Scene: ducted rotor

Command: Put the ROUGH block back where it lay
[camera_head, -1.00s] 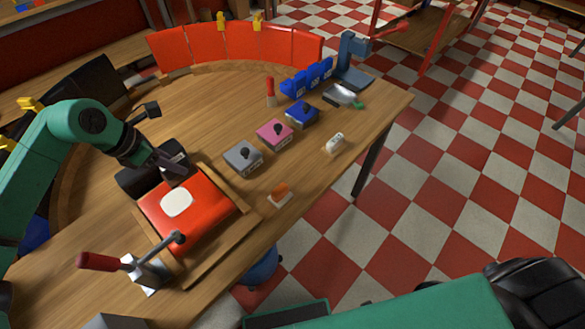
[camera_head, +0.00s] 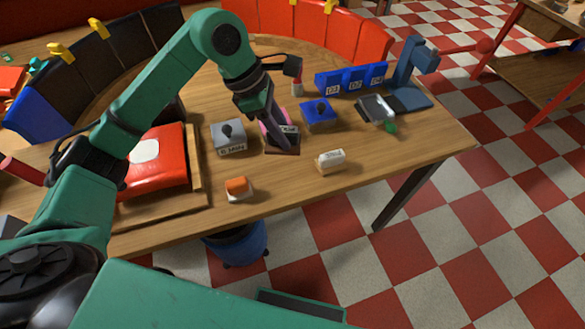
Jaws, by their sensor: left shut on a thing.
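My left gripper (camera_head: 276,132) reaches down over the pink block (camera_head: 265,131) and is shut on it. The fingers hide most of its top and knob. Whether the block touches the table is hard to tell. The grey block (camera_head: 228,136) with a dark knob stands just left of it. The blue block (camera_head: 318,115) with a knob stands to its right and farther back. The labels are too small to read surely, so I cannot tell which block is marked ROUGH. My right gripper is not in view.
A red pad with a white patch lies in a wooden tray (camera_head: 200,186) at left. An orange-topped piece (camera_head: 238,188) and a white piece (camera_head: 330,161) lie near the front edge. Blue numbered holders (camera_head: 350,79) and a blue-grey stand (camera_head: 408,75) are behind right.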

